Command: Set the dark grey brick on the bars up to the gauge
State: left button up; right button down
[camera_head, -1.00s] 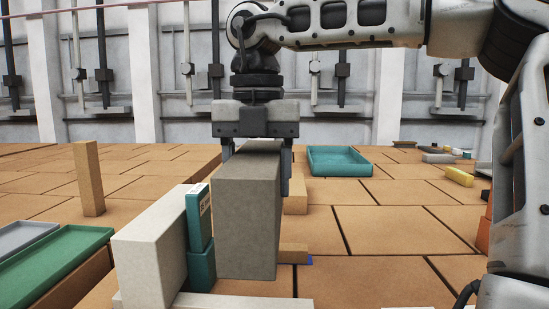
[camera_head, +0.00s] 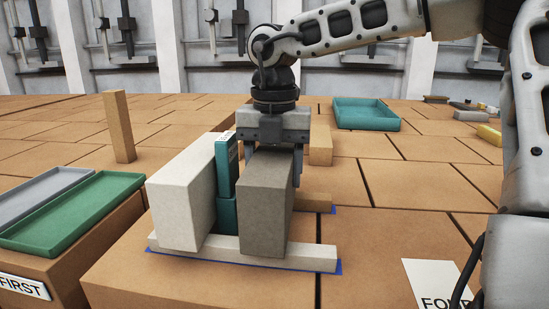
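The dark grey brick (camera_head: 265,209) is upright in my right gripper (camera_head: 271,165), whose fingers are shut on its upper part. Its lower end is at the pale front bar (camera_head: 302,256); I cannot tell whether it rests on it. A second, wooden bar (camera_head: 318,203) shows behind, to the right. The teal gauge (camera_head: 226,170) stands just left of the grey brick, with a labelled upper part; any gap between them is too narrow to judge. A white brick (camera_head: 178,207) stands on the gauge's left. My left gripper is not in view.
A green tray (camera_head: 72,240) and a grey tray (camera_head: 28,212) lie at the left. A tall wooden post (camera_head: 119,127) stands behind them. A teal tray (camera_head: 365,114) is at the back right. A printed card (camera_head: 436,283) lies front right.

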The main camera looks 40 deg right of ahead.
jog(key=shift+r, duration=0.1)
jog(key=shift+f+b, duration=0.35)
jog(key=shift+b, duration=0.05)
jog(key=c, duration=0.9)
grip_release()
jog(key=shift+f, duration=0.2)
jog(key=o, duration=0.5)
jog(key=shift+r, duration=0.1)
jog(key=shift+c, duration=0.2)
jog(key=shift+r, duration=0.15)
notch_tip(320, 180, up, 13)
jog(key=shift+f+p, duration=0.2)
jog(key=shift+p, duration=0.35)
